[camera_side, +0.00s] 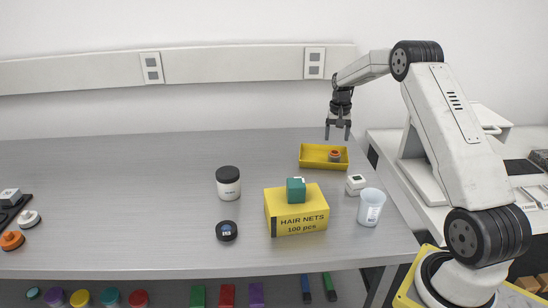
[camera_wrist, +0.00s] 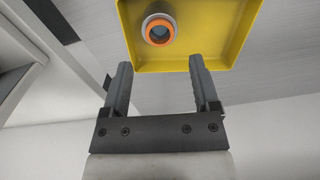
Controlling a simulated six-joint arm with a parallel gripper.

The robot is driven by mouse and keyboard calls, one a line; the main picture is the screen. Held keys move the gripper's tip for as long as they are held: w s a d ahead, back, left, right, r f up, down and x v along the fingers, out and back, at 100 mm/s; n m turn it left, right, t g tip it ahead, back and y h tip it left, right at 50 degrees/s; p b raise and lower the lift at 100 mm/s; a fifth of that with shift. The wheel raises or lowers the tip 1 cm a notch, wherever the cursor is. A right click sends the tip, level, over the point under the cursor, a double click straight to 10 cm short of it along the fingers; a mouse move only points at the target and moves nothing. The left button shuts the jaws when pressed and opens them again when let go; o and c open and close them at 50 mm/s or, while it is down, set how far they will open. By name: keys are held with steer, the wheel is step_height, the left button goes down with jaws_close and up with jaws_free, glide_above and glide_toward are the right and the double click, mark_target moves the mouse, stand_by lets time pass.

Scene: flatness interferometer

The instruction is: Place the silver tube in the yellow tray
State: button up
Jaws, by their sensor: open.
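The yellow tray (camera_side: 311,154) lies at the far right of the grey bench; it also shows in the wrist view (camera_wrist: 222,28). A short round piece (camera_side: 335,157) with a pale outer rim and an orange-red ring sits inside the tray, right of its middle in the side view. In the wrist view the same piece (camera_wrist: 159,29) shows a grey-blue centre. I cannot tell whether it is the silver tube; no other silver tube shows. My gripper (camera_side: 338,136) is open and empty above the tray's back side, fingers pointing down; its fingers frame the tray's edge in the wrist view (camera_wrist: 160,66).
A yellow hair nets box (camera_side: 297,218) with a green block (camera_side: 296,190) on top stands in front of the tray. A small white device (camera_side: 356,184), a translucent cup (camera_side: 371,207), a black-lidded jar (camera_side: 228,184) and a dark round puck (camera_side: 226,231) stand nearby. The bench's left-middle is clear.

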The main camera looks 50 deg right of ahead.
mark_target(335, 152)
steer(key=shift+r, duration=2.05)
